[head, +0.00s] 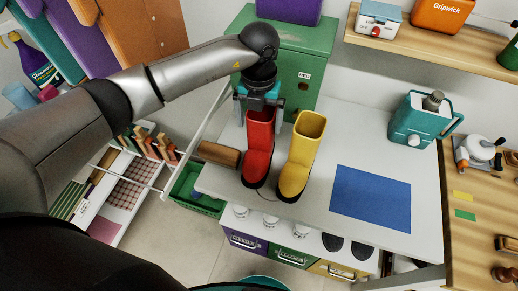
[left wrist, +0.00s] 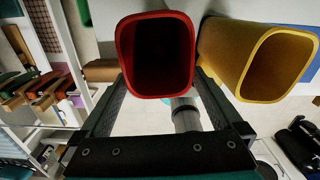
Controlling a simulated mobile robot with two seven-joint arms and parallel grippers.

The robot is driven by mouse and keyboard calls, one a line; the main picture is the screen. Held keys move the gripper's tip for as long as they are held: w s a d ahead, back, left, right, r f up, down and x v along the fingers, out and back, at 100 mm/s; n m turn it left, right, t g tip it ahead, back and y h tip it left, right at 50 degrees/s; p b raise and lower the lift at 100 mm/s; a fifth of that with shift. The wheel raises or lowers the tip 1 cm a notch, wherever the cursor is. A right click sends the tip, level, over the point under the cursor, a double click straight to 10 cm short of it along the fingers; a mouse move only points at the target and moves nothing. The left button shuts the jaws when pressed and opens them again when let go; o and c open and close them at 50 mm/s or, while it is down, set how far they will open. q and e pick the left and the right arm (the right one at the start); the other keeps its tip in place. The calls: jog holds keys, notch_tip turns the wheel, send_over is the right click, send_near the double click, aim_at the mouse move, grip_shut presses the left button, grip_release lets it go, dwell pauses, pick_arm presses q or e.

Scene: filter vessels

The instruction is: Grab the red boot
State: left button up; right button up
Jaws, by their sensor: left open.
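The red boot (head: 258,150) stands upright on the white table, left of the yellow boot (head: 301,155). My left gripper (head: 260,118) is above and around the top of the red boot, pointing down, with its fingers apart. In the left wrist view the red boot's open top (left wrist: 157,55) lies between the two fingers (left wrist: 160,110), and the yellow boot (left wrist: 265,60) is close beside the right finger. I cannot tell whether either finger touches the red boot. My right gripper is not in view.
A green cabinet (head: 300,60) stands behind the boots. A brown roller-like object (head: 219,154) lies left of the red boot. A blue mat (head: 370,199) lies on the table at right, with a teal canister (head: 421,120) behind it. Drawers (head: 290,257) sit below the table's front edge.

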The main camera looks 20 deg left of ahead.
pick_arm(q)
jog(key=shift+r, duration=0.1)
grip_shut()
dwell(0.7)
